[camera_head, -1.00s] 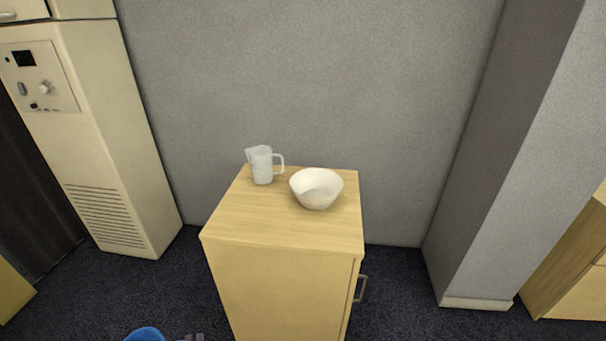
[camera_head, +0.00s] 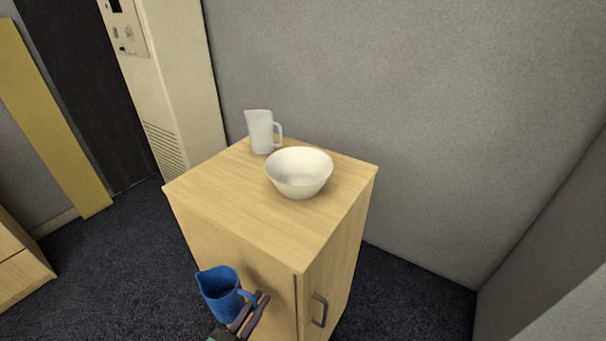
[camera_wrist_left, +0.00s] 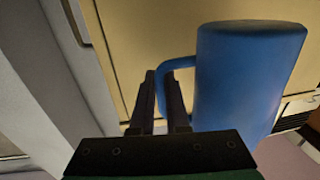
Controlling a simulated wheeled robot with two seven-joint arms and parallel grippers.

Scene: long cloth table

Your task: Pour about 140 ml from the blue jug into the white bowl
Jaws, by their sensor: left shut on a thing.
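The blue jug (camera_head: 221,294) is in front of the wooden cabinet in the head view, lower than its top and close to upright. My left gripper (camera_head: 258,303) is shut on the jug's handle. In the left wrist view the jug (camera_wrist_left: 245,85) stands to the right of the gripper (camera_wrist_left: 158,80), whose fingers close on the handle. I cannot see what is inside the jug. The white bowl (camera_head: 299,174) sits upright on the cabinet top, beyond and to the right of the jug. No contents show in the bowl. My right gripper is not in view.
The front left of the cabinet top is bare. The cabinet's front edge lies between the blue jug and the bowl. A grey wall (camera_head: 400,110) rises behind.

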